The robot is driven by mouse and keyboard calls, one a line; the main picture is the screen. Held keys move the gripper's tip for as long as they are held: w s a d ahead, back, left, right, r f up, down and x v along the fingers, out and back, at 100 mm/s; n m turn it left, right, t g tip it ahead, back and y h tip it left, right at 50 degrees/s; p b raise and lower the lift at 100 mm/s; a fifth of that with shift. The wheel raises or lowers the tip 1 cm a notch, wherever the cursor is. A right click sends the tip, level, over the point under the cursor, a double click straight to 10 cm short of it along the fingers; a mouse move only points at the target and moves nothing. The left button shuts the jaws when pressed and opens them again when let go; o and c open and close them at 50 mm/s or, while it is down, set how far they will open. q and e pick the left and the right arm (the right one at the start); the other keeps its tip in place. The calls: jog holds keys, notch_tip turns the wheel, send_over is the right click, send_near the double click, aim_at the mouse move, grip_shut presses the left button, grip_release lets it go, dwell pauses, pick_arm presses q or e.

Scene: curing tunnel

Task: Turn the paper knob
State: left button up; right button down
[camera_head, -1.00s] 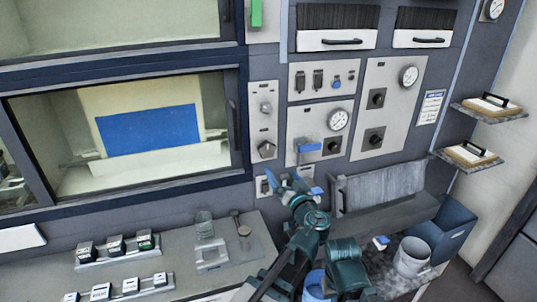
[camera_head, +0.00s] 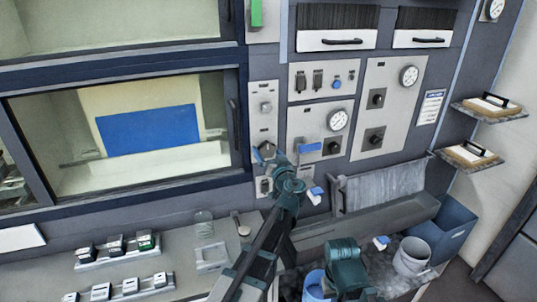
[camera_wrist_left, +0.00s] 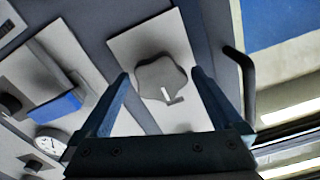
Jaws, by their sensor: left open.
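A grey lobed knob (camera_head: 266,150) is on the lower part of the narrow pale panel right of the large window. In the left wrist view the knob (camera_wrist_left: 156,76) shows a white pointer mark and lies between my fingertips. My left gripper (camera_head: 272,159) is at this knob and partly covers it in the head view. Its two fingers (camera_wrist_left: 161,76) are open, one on each side of the knob, with gaps showing; contact is not visible. The knob labels are too small to read, so I cannot tell which is the paper knob.
Another knob (camera_head: 266,107) is above on the same panel. A blue handle (camera_head: 310,147) and a round gauge (camera_head: 338,120) are on the panel to the right. A dark window handle (camera_wrist_left: 243,80) is close to my left gripper. A glass jar (camera_head: 203,224) stands on the bench.

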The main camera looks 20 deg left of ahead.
pick_arm(q)
jog(key=c, duration=1.3)
jog(key=shift+o, duration=0.2)
jog(key=m, duration=0.6)
jog(key=shift+m, duration=0.4)
jog(key=m, duration=0.6)
jog(key=shift+m, duration=0.3)
jog(key=shift+m, duration=0.3)
jog(key=shift+s, duration=0.1)
jog(key=o, duration=1.3)
jog(key=shift+c, duration=0.2)
